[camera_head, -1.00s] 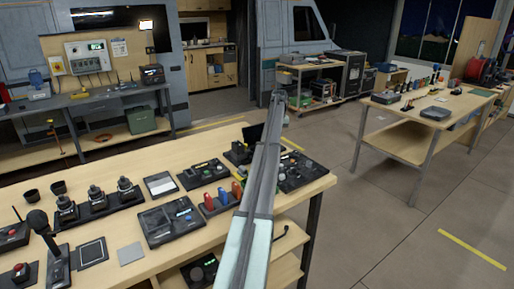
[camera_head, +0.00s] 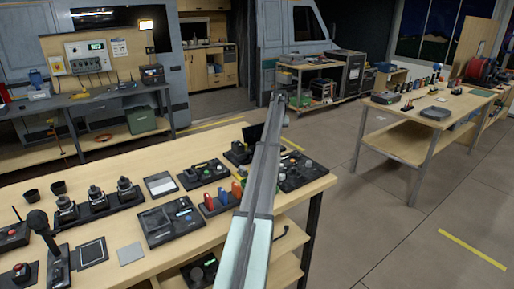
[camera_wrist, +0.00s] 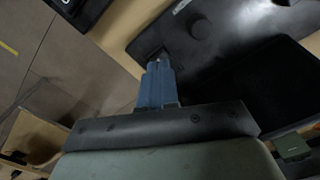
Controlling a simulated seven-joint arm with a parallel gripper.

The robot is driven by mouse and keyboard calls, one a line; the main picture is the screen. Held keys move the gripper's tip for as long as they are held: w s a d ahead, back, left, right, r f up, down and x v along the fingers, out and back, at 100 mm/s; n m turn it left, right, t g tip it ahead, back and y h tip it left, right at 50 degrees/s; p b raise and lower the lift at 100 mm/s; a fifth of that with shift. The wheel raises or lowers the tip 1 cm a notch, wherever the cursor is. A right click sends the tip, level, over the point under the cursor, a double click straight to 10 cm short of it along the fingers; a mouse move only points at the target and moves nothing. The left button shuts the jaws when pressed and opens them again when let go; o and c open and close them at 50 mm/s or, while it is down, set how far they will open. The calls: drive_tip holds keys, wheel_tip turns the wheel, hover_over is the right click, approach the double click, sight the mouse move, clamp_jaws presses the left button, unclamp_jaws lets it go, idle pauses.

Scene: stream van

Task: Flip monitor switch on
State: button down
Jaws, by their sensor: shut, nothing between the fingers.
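My gripper (camera_wrist: 157,84) shows in the wrist view with its blue fingers closed together and nothing between them. The fingertips are at the lower edge of a large dark panel (camera_wrist: 220,38), which looks like the monitor's back. I cannot tell whether they touch it. A small round raised part (camera_wrist: 200,28) sits on the panel; I cannot tell if it is the switch. In the head view a dark upright piece (camera_head: 251,132), perhaps the monitor, stands at the bench's back edge, partly behind my arm.
The wooden bench (camera_head: 128,232) carries control panels, joysticks and a tablet-like unit (camera_head: 170,219). Red and blue handles (camera_head: 222,196) stand near my arm. Open floor (camera_head: 400,235) lies right of the bench. Another table (camera_head: 400,148) stands farther back.

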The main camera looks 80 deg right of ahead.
drive_tip(key=shift+f, duration=1)
idle(1.2)
drive_tip(key=shift+r, duration=3.55)
